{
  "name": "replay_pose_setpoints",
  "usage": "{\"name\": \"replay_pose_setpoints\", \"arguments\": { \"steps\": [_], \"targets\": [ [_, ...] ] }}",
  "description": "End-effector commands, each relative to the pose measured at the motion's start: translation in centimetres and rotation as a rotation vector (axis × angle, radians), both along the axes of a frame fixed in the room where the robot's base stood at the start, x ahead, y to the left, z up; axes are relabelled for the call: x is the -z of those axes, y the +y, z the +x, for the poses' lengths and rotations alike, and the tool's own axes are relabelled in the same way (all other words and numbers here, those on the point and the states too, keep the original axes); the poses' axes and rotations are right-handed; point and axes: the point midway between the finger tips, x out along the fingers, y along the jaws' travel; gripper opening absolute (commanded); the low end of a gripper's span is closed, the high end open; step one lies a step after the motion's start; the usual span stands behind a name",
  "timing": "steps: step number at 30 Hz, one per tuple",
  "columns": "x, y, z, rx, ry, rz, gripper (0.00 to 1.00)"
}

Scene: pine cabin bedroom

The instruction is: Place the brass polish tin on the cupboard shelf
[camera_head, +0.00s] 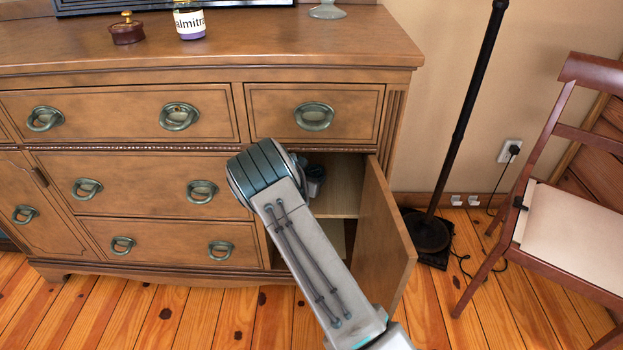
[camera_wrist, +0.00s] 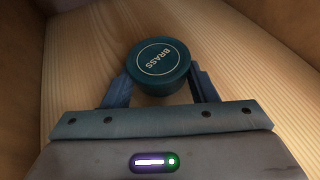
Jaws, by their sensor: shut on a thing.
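The brass polish tin (camera_wrist: 158,62) is a round dark teal tin with "BRASS" on its top. In the wrist view it sits between the two fingers of my gripper (camera_wrist: 158,85), which is shut on it. The tin is over or on the pale wooden cupboard shelf (camera_wrist: 235,75); I cannot tell whether it touches. In the head view my arm reaches into the open cupboard, and the shelf (camera_head: 340,186) shows to the right of it. The tin and fingertips are hidden behind my arm there.
The cupboard door (camera_head: 384,240) stands open to the right of my arm. Drawers with ring handles lie above and left of the opening. A lamp pole (camera_head: 465,110) and a chair (camera_head: 560,205) stand to the right. A jar (camera_head: 189,20) and a brown lidded pot (camera_head: 127,32) stand on top.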

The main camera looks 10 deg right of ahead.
Motion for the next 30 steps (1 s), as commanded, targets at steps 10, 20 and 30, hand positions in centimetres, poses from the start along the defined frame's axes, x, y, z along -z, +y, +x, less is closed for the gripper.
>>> {"name": "replay_pose_setpoints", "arguments": {
  "steps": [10,20,30],
  "targets": [
    [1.2,0.3,-0.4,-0.008,0.025,0.004,0.78],
    [0.0,0.8,-0.3,-0.016,0.025,0.004,0.78],
    [-3.4,3.8,-5.7,-0.006,0.02,0.003,0.78]
  ]
}}
